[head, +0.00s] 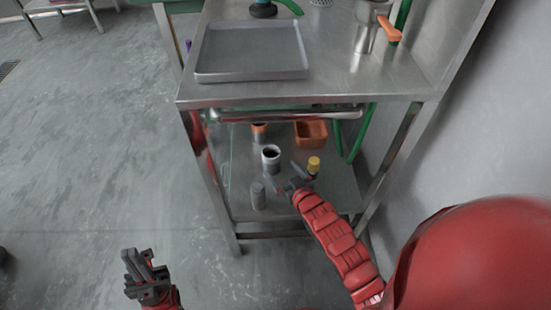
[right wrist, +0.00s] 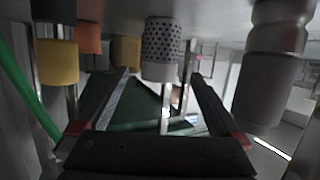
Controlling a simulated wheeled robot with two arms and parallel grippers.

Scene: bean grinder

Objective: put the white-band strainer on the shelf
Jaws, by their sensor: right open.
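The white-band strainer (right wrist: 161,50), a perforated metal cylinder with a white band, stands on the lower shelf (head: 325,190). It appears upside down in the right wrist view, and in the head view it is the pale open-topped cylinder (head: 271,157). My right gripper (head: 284,178) reaches over the lower shelf, open and empty. In the right wrist view its fingers (right wrist: 162,85) point toward the strainer, with one on each side of it in the picture; contact is not visible. My left gripper (head: 139,264) is over the floor at lower left, its finger gap unclear.
A grey cylinder (head: 258,195) and a yellow-topped item (head: 314,165) stand near my right gripper. An orange bin (head: 310,134) is behind. Above is the steel tabletop (head: 345,85) with a metal tray (head: 252,52). A table leg (head: 213,190) stands at the left.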

